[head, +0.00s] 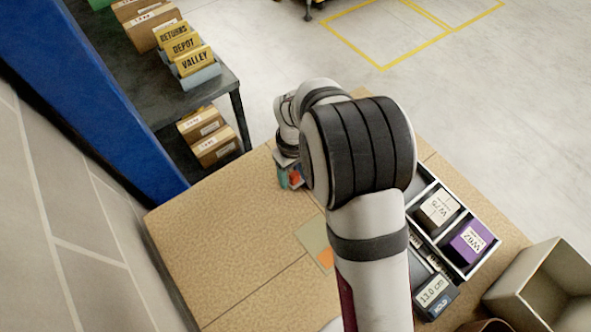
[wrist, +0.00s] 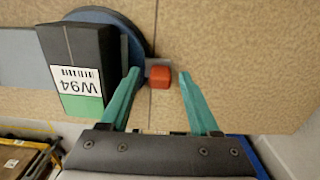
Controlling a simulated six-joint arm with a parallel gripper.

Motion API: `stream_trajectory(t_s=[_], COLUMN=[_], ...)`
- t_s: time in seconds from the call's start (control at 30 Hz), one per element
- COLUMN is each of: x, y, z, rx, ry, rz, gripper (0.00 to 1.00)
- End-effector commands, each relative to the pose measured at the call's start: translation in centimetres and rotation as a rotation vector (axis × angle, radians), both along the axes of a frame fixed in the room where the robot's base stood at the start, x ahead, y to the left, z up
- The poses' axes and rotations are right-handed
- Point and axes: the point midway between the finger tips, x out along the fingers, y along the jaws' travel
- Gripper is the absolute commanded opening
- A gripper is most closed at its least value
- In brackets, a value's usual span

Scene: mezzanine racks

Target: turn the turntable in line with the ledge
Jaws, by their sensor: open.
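In the wrist view the turntable (wrist: 134,24) is a round blue-rimmed disc at the upper left. A black box marked W94 (wrist: 88,50) with a white label and green band covers much of it. A short grey arm reaches from the disc's edge to a red block (wrist: 160,78). A flat grey strip (wrist: 16,58), seemingly the ledge, lies left of the box. My gripper (wrist: 159,73) has teal fingers, open, one on each side of the red block, with a gap at the right finger. In the head view my arm hides the turntable; my gripper (head: 291,178) shows only partly.
A tray (head: 482,247) with boxes marked W75 (head: 438,208) and W62 (head: 467,243) is right of my arm. A display (head: 435,292) reads 13.0 cm. An open bin (head: 515,300) stands at the lower right. The tabletop's left (head: 225,230) is clear.

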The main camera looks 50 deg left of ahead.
Motion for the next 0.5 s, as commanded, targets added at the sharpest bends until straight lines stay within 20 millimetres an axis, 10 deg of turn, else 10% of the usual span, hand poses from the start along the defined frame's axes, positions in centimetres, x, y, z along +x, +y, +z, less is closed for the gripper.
stream_trajectory(t_s=[0.3,0.5], x=[0.00,0.01], y=[0.00,0.01], z=[-0.35,-0.33], rx=[0.001,0.000], ry=[0.000,0.000], rz=[-0.001,-0.001], gripper=[0.62,0.27])
